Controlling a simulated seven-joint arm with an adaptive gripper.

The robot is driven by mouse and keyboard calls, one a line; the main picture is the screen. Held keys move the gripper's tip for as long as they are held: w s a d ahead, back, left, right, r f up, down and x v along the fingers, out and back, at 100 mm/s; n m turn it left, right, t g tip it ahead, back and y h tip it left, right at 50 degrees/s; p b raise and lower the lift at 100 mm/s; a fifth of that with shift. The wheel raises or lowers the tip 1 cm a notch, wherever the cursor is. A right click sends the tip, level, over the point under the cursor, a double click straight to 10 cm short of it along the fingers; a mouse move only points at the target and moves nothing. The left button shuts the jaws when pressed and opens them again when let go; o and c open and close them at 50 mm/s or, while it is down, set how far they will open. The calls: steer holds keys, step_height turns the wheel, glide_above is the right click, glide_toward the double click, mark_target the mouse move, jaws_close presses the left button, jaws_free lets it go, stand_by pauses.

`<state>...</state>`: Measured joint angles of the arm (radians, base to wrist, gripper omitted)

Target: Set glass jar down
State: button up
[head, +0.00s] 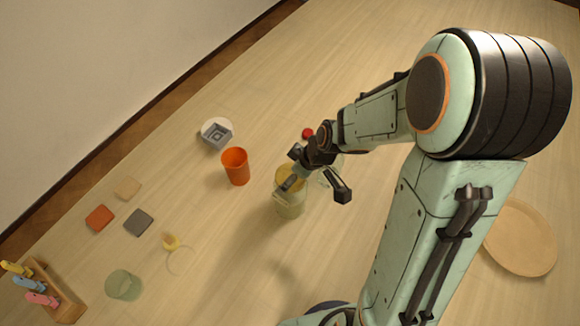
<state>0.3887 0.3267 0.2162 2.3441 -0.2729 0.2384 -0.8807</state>
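A translucent pale green jar (290,209) with a yellow top shows in the middle of the head view. My gripper (317,187) is over and to the right of it, with its fingers spread apart. The left finger overlaps the jar's yellow top in the picture; the right finger is clear of the jar. Faint pale, see-through outlines show between the fingers; I cannot tell whether they are clear glass held there. Whether the green jar touches the finger or the table is also unclear.
An orange cup (236,168) stands left of the jar, near a grey square piece (216,134) on a white disc. Further left lie several flat tiles (99,217), a green glass (123,286) and a wooden rack (62,299). A round wooden board (520,238) lies right. Table is clear below the jar.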

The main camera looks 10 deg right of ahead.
steer(key=o, duration=1.2)
steer(key=shift+f, duration=0.1)
steer(key=v, duration=1.2)
steer(key=s+a+m+g, duration=0.1)
steer(key=s+m, duration=0.1)
steer(key=s, duration=0.3)
steer(key=s+a+m+g+h, duration=0.1)
steer(key=s+m, duration=0.2)
steer(key=s, duration=0.2)
steer(key=s+a+r+m+g+h, duration=0.1)
steer(key=s+m, duration=0.1)
steer(key=s, duration=0.4)
steer(key=shift+s+a+m, duration=0.1)
steer(key=shift+m, duration=0.3)
